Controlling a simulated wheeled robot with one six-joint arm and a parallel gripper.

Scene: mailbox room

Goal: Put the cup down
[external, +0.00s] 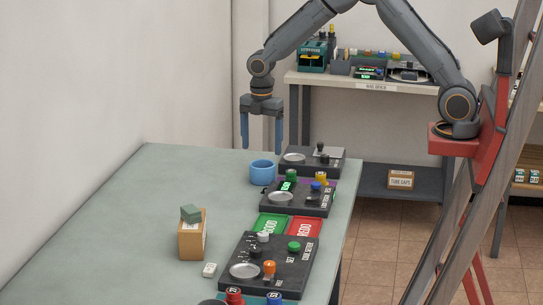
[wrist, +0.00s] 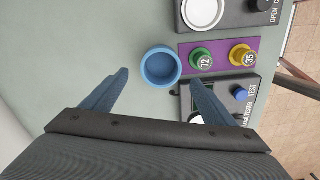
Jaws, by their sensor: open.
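The cup (external: 262,173) is blue and stands upright on the grey-green table (external: 130,215), beside the left edge of the black devices. In the wrist view the cup (wrist: 160,66) shows from above, with an empty inside, just beyond the fingertips. My gripper (external: 262,148) is above the cup with its blue fingers pointing down, spread apart and holding nothing. In the wrist view my gripper (wrist: 162,75) shows its two fingers wide apart, with the cup lying between their lines and no finger touching it that I can see.
A black device (external: 300,198) with coloured knobs stands right of the cup, and another device (external: 312,160) is behind it. Green (external: 270,226) and red (external: 305,228) pads lie nearer. A cardboard box (external: 192,240) with a green block stands on the left. The table's left part is clear.

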